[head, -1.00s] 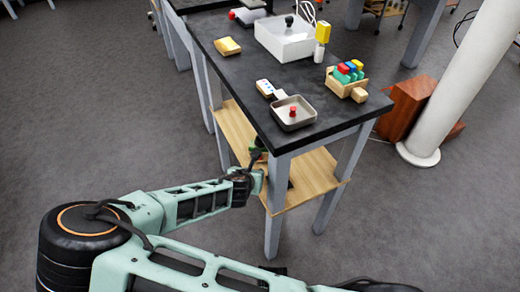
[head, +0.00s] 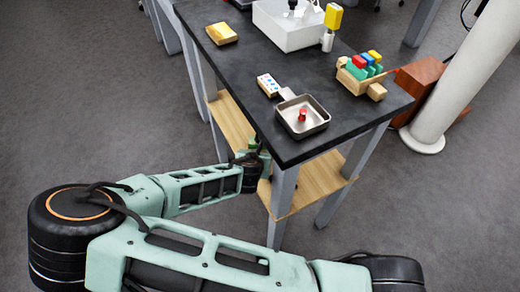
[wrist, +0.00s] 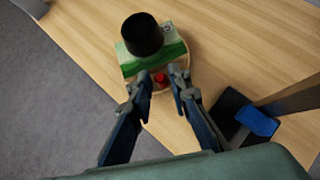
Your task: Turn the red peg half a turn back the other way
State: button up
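A red peg (head: 302,114) stands upright in a shallow square metal pan (head: 324,127) near the front of the black tabletop. Another red peg-like piece (wrist: 160,79) shows in the wrist view, beside a green-and-white block (wrist: 160,57) on the lower wooden shelf. I cannot tell which red piece the task means. My gripper (wrist: 158,91) is open, its two fingers spread to either side of the shelf's red piece, with no contact visible. In the head view my gripper is largely hidden at the table's side, below the tabletop.
A black cylinder (wrist: 142,35) rises by the green block. A dark item with a blue part (wrist: 258,121) lies right on the shelf (wrist: 225,40), near a table leg. On the tabletop (head: 245,62) are a toy with coloured pegs (head: 360,75), a white box (head: 290,35) and a yellow block (head: 222,33).

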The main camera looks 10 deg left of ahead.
jog(key=shift+w+f, duration=0.1)
jog(key=shift+f, duration=0.05)
grip_shut()
jog(key=shift+a+m, duration=0.2)
jog(key=shift+m, duration=0.1)
dwell(0.3)
